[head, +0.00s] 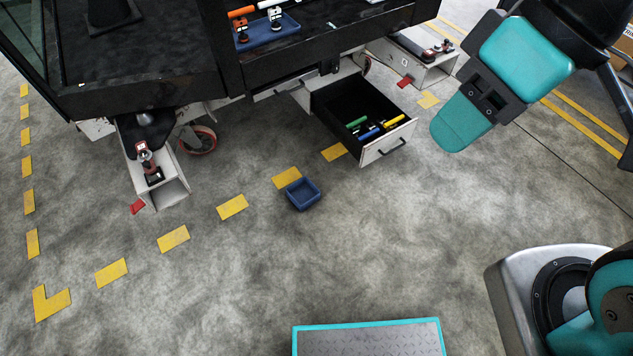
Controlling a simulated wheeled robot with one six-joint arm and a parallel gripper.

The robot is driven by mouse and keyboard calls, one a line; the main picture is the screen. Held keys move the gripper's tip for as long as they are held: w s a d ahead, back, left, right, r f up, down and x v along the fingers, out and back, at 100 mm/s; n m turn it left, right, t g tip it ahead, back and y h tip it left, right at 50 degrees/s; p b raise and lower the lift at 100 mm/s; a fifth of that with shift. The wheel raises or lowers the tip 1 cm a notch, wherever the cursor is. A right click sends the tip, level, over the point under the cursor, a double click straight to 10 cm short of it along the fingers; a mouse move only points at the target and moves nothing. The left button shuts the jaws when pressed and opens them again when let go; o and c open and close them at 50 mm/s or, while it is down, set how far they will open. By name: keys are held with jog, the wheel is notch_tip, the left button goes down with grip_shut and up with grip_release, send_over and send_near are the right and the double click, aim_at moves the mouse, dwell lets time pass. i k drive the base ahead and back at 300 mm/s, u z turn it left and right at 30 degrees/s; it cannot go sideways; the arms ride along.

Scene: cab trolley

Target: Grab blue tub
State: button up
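A small blue tub (302,193), open at the top and seemingly empty, stands upright on the grey floor near the middle of the head view. It lies beside a yellow dash and in front of the trolley. My gripper (460,125) is at the upper right, teal and dark grey, above and to the right of the tub and well apart from it. Its fingers are seen from an angle that hides any gap between them. I see nothing held in it.
An open drawer (388,150) with green, blue and yellow items juts from the dark trolley (150,60). A blue tray (270,40) with tools sits on the trolley. A white box-like step (170,195) stands left. Floor in front of the tub is clear.

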aim_at(303, 193)
jog(key=u, duration=0.2)
jog(key=i, duration=0.7)
jog(key=u, duration=0.9)
jog(key=i, duration=0.4)
jog(key=u, duration=0.4)
